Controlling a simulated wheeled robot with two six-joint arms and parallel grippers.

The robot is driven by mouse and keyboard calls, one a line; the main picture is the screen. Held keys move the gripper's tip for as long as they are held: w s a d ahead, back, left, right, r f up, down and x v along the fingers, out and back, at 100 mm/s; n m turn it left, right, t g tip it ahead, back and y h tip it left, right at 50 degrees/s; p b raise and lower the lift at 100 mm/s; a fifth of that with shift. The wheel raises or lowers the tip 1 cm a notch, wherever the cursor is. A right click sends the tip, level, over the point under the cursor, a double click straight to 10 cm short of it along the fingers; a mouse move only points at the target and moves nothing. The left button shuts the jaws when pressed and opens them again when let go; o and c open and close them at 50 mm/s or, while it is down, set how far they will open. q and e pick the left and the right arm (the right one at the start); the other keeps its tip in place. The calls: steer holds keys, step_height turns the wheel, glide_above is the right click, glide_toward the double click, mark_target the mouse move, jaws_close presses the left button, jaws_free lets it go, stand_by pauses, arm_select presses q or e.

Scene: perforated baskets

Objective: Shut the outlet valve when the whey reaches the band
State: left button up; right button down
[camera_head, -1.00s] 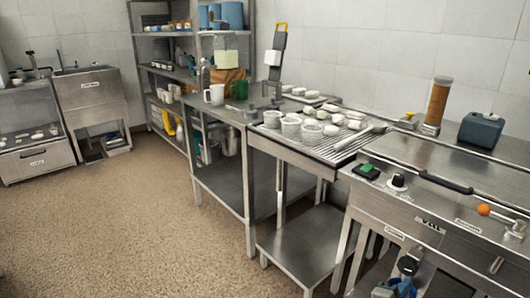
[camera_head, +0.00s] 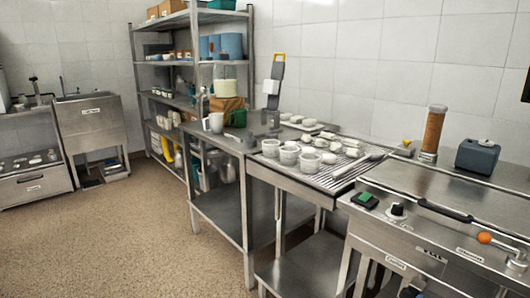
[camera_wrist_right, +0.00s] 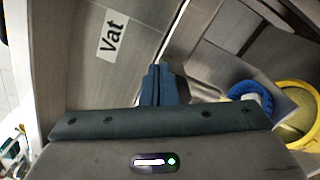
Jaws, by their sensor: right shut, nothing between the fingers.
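The steel vat stands at the right in the head view, with an orange ball-ended lever (camera_head: 485,238) on its front edge. Whether this lever is the outlet valve I cannot tell. In the right wrist view the vat wall carries a "Vat" label (camera_wrist_right: 112,32). My right gripper (camera_wrist_right: 157,72) is shut and empty beside that wall. A yellow bucket (camera_wrist_right: 312,88) with yellowish contents is at the right of the wrist view, partly cut off. A blue round part (camera_wrist_right: 250,92) overlaps its left side. The whey level and band cannot be made out. My left gripper is out of view.
A draining table (camera_head: 290,180) with several white moulds and cheeses adjoins the vat. A green button (camera_head: 366,198) and black knob (camera_head: 397,210) sit on the vat's front ledge. A blue-grey canister (camera_head: 478,157) stands behind. Open floor (camera_head: 120,235) lies at left.

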steer(key=shift+w+a+f, duration=0.1)
steer(key=shift+f, duration=0.1)
stand_by(0.3)
stand_by(0.4)
steer(key=shift+f, duration=0.2)
steer(key=shift+s+d+f, duration=0.2)
steer(key=shift+s+f, duration=0.05)
steer(key=shift+s+d+r+p, duration=0.15)
steer(key=shift+s+d+p, duration=0.1)
steer(key=shift+p, duration=0.2)
steer(key=v, duration=0.6)
